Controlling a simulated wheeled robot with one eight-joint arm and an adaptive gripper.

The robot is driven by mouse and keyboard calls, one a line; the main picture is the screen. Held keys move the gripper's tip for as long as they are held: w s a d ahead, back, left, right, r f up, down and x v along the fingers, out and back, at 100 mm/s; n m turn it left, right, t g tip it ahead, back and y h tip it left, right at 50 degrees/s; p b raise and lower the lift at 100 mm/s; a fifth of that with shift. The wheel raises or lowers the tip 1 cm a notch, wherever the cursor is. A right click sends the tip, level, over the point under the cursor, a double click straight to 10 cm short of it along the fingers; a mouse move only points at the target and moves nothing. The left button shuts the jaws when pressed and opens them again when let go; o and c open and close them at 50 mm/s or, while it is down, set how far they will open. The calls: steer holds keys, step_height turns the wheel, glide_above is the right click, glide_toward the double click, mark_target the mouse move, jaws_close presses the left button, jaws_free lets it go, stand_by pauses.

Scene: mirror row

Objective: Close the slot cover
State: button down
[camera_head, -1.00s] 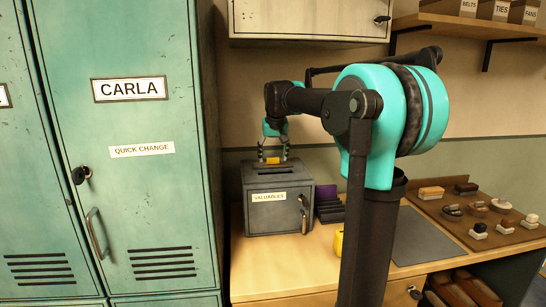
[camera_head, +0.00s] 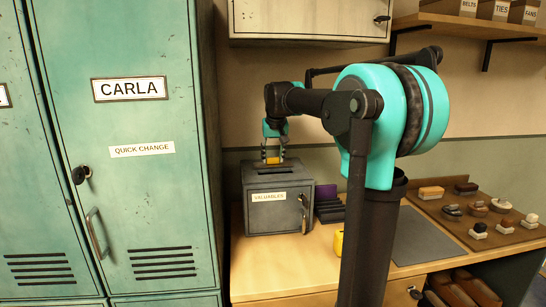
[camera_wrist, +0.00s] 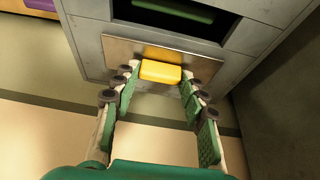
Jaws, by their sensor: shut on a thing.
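The grey valuables box (camera_head: 277,207) stands on the wooden counter, left of my arm. In the wrist view its top shows a dark slot (camera_wrist: 170,30) with something green inside. The flat metal slot cover (camera_wrist: 115,50) lies beside the slot, which is uncovered. A yellow grip block (camera_wrist: 160,72) sits on the cover, and also shows in the head view (camera_head: 273,161). My gripper (camera_head: 272,159) points down over the box top, shut on the yellow block, with its fingers on either side. Finger contact is hard to see in the wrist view (camera_wrist: 157,82).
A tall green locker (camera_head: 140,210) stands close to the box's left. A dark purple rack (camera_head: 328,204) and a yellow object (camera_head: 338,243) are to its right. A brown board (camera_head: 457,221) with brushes lies farther right. A cabinet (camera_head: 310,20) hangs above.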

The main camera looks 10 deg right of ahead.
mark_target(276, 161)
steer(key=shift+s+f, duration=0.1)
steer(key=shift+s, duration=2.9)
steer(key=c, duration=0.8)
jaws_free()
steer(key=shift+c, duration=0.2)
steer(key=v, duration=1.2)
steer(key=shift+s, duration=0.2)
